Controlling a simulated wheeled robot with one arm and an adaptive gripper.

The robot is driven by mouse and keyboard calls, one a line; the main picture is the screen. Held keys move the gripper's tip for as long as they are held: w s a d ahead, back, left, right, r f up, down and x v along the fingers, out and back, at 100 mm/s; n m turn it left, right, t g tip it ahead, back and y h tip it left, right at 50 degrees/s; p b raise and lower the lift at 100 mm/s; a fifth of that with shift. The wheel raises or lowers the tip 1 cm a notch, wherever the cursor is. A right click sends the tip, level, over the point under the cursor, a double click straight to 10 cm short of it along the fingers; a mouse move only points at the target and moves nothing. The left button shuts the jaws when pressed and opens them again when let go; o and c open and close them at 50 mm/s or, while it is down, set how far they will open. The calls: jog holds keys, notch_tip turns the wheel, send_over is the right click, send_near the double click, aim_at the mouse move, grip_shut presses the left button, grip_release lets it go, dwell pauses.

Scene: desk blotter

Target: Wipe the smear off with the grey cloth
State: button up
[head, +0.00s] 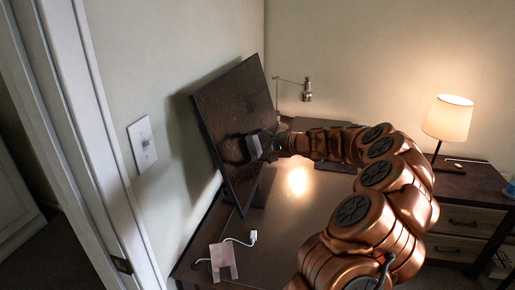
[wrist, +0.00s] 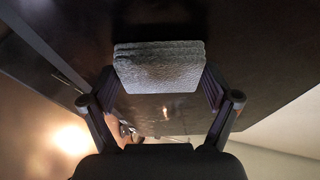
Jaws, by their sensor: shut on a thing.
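My gripper (head: 270,143) is shut on the grey cloth (head: 253,146), a folded pad, in front of the dark upright screen (head: 220,105). In the wrist view the grey cloth (wrist: 160,67) sits between the two fingertips of my gripper (wrist: 160,88), with the dark screen (wrist: 240,50) behind it. The cloth is at or very close to the screen; I cannot tell whether it touches. A dull darker patch, perhaps the smear (head: 233,150), shows on the screen just left of the cloth. The cloth and gripper may hide part of it.
The screen stands on a brown desk (head: 270,220) near the left wall. A metal desk lamp (head: 306,92) stands behind, and a lit table lamp (head: 448,118) stands to the right. The desk's middle looks clear.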

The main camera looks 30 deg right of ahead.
jog(key=shift+w+d+f, duration=0.1)
jog(key=shift+w+d, duration=0.8)
jog(key=shift+d, duration=0.2)
jog(key=shift+a, duration=0.1)
jog(key=shift+s+a+b, duration=1.1)
jog(key=shift+s+a, duration=0.2)
jog(key=shift+a, duration=0.25)
jog(key=shift+s+d+r, duration=0.25)
jog(key=shift+s+d, duration=0.2)
jog(key=shift+d, duration=0.05)
jog(key=shift+s+d+r, duration=0.2)
jog(key=shift+s+d, duration=0.2)
jog(key=shift+d, duration=0.05)
jog(key=shift+s+d+r, duration=0.25)
jog(key=shift+s+d, duration=0.25)
jog(key=shift+s, duration=0.15)
jog(key=shift+s+d+r, duration=0.25)
jog(key=shift+s+d, duration=0.25)
jog(key=shift+s, duration=0.1)
